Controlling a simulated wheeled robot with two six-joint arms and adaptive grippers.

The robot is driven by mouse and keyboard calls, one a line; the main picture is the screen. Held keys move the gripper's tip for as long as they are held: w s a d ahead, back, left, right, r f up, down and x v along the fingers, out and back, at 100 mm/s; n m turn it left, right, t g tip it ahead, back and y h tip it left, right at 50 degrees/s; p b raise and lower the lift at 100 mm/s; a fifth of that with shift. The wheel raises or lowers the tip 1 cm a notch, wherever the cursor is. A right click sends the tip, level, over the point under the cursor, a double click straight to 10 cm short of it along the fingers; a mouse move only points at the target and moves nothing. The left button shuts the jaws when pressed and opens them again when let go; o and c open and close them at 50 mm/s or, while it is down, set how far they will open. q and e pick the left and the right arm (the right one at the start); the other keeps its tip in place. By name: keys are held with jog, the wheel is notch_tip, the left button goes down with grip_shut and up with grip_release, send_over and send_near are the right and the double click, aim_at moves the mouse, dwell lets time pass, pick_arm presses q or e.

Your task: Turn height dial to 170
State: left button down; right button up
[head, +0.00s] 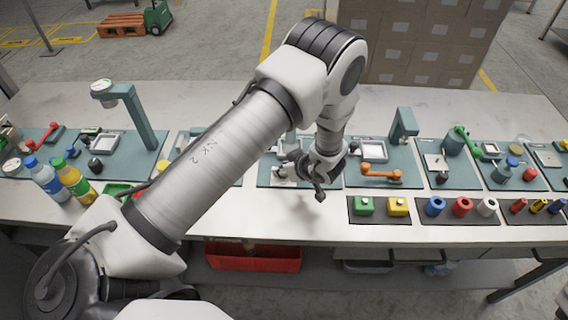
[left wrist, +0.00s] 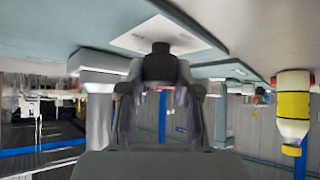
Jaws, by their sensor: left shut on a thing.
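The height dial shows as a dark round knob (left wrist: 158,62) on a pale plate (left wrist: 125,40) in the left wrist view, where the scene hangs upside down. My left gripper (left wrist: 158,88) has a finger on each side of the knob and is shut on it. In the head view my left gripper (head: 312,172) reaches down to a teal station panel (head: 264,178) at the middle of the table and hides the dial. The dial's scale and reading cannot be made out. My right gripper is not in view.
An orange lever (head: 381,173) lies just right of the gripper. Green and yellow blocks (head: 364,206) and several coloured cylinders line the front edge. Bottles (head: 72,178) stand at left. A teal post (head: 403,122) rises behind. A red bin (head: 255,262) sits below the table.

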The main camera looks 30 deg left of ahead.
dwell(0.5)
pick_arm(q)
jog(key=c, duration=0.8)
grip_release()
jog(key=shift+a, duration=0.1)
jog(key=v, duration=0.7)
jog(key=shift+d+r, duration=0.15)
jog(key=shift+d, duration=0.15)
jog(key=shift+a, duration=0.1)
